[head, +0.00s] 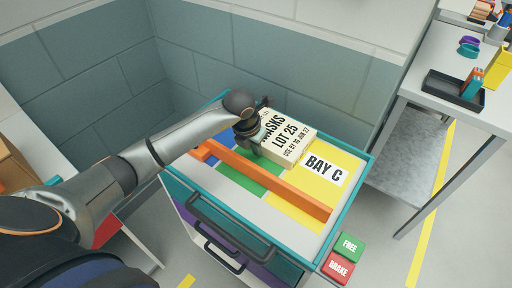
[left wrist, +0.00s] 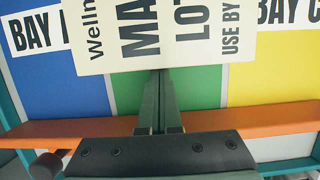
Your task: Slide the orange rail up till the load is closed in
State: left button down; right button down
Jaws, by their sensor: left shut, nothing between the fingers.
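The orange rail (head: 285,193) lies across the cart top, on the handle side of the load; it also shows in the left wrist view (left wrist: 270,118). The load is a cream box (head: 289,141) marked MASKS, LOT 25, lying over the coloured bays; its printed face fills the top of the left wrist view (left wrist: 182,42). A strip of bare bay floor separates box and rail. My left gripper (head: 257,149) is shut and empty, its fingers (left wrist: 160,80) pointing down close to the box's rail-side edge. Whether they touch it I cannot tell. My right gripper is out of view.
The cart top has a raised teal rim (head: 352,187) and a BAY C label (head: 324,171). Green FREE (head: 349,246) and red BRAKE (head: 338,267) buttons sit at its corner. A wall (head: 300,60) stands behind; a workbench (head: 470,115) with a black tray stands right.

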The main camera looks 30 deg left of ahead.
aim_at(276, 136)
pick_arm(q)
jog(key=shift+w+d+b, duration=0.1)
jog(key=shift+w+b, duration=0.65)
jog(key=shift+w, duration=0.2)
jog(key=shift+w+r, duration=0.15)
jog(key=shift+r, duration=0.1)
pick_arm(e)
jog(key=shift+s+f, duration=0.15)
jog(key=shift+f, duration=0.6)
